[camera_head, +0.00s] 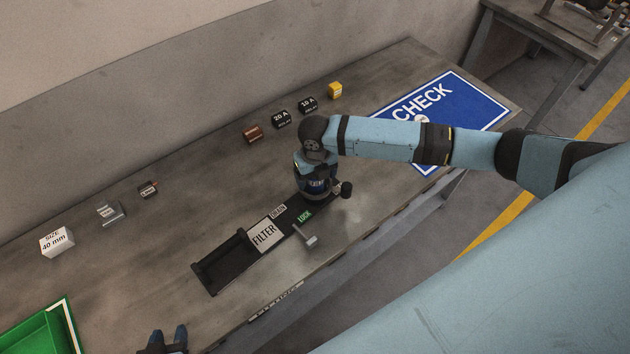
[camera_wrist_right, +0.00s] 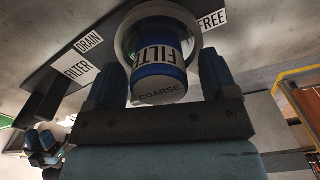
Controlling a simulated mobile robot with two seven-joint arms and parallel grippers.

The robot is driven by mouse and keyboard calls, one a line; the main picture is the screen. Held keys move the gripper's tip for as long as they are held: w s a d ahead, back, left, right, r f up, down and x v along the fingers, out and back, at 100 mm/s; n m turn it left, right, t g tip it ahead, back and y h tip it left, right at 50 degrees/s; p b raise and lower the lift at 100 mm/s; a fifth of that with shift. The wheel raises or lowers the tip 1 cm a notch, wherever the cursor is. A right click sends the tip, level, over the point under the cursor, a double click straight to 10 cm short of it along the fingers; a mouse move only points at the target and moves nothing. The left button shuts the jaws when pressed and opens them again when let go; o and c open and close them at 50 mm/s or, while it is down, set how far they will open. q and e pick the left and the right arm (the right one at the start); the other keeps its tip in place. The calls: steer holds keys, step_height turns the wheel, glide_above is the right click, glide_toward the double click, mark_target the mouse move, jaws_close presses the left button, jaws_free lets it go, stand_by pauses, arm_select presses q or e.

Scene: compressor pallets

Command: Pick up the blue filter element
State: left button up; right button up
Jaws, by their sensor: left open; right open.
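The blue filter element (camera_wrist_right: 160,72) is a short cylinder with a white FILTER band and the word COARSE on its end. In the right wrist view it sits within a pale round ring, between the two fingers of my open right gripper (camera_wrist_right: 163,65). I cannot tell whether the fingers touch it. In the head view the wrist of my right arm largely covers it; a blue part (camera_head: 318,184) shows below. My left gripper (camera_head: 167,338) is open and empty at the bottom edge of the head view, well away from the filter.
A black fixture (camera_head: 222,268) carries FILTER, DRAIN and LOCK labels, with a small grey T-handle (camera_head: 306,236) beside it. Small labelled blocks (camera_head: 281,119) line the back. A blue CHECK mat (camera_head: 465,98) lies right, a green tray (camera_head: 45,332) lower left.

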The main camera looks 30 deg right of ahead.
steer(key=shift+f, duration=0.1)
steer(key=shift+c, duration=0.4)
steer(key=c, duration=0.9)
steer(key=shift+c, duration=0.2)
steer(key=shift+r, duration=0.2)
